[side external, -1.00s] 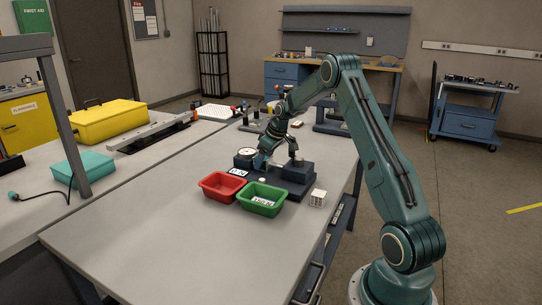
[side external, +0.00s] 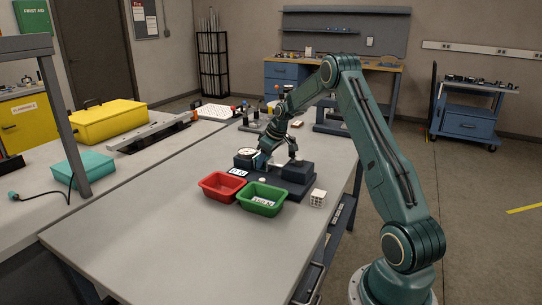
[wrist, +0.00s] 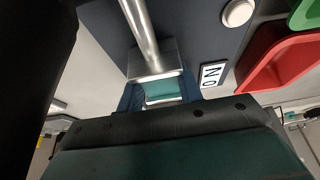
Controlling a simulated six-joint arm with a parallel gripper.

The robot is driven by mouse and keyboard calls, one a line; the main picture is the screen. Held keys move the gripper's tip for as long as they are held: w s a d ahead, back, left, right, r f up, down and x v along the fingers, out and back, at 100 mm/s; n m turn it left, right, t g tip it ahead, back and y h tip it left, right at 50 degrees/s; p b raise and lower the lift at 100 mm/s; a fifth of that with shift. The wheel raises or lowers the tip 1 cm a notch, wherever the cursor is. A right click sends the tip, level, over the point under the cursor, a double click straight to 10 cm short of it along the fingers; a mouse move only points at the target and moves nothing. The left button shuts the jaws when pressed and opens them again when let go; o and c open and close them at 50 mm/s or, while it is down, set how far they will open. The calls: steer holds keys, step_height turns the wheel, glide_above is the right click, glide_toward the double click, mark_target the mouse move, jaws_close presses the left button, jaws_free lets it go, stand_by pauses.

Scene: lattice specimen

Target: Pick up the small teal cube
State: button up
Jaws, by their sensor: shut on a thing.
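The small teal cube (wrist: 163,89) shows as a teal patch under a metal plate and rod in the wrist view, with dark blue surfaces beside it. Most of it is hidden. My gripper (wrist: 160,100) is at this patch, its dark body filling the lower part of that view. In the side view my gripper (side external: 263,154) is low over the dark blue fixture (side external: 283,186), beside the round dial. It is shut on the teal cube, though the finger contact is hard to see. I cannot tell whether the cube is clear of the fixture.
A red bin (side external: 222,188) and a green bin (side external: 262,200) stand in front of the fixture. A white lattice cube (side external: 318,198) is right of the green bin. A dark block (side external: 298,172) is on the fixture's right. The front left of the table is clear.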

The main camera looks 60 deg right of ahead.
steer(key=shift+r, duration=0.1)
step_height(320, 180, up, 12)
steer(key=s+a, duration=0.2)
steer(key=a, duration=1.5)
steer(key=shift+s+a, duration=0.4)
stand_by(0.9)
steer(key=s+d, duration=0.2)
steer(key=s, duration=0.4)
steer(key=shift+s, duration=0.25)
steer(key=shift+f, duration=0.25)
steer(key=shift+f, duration=2.9)
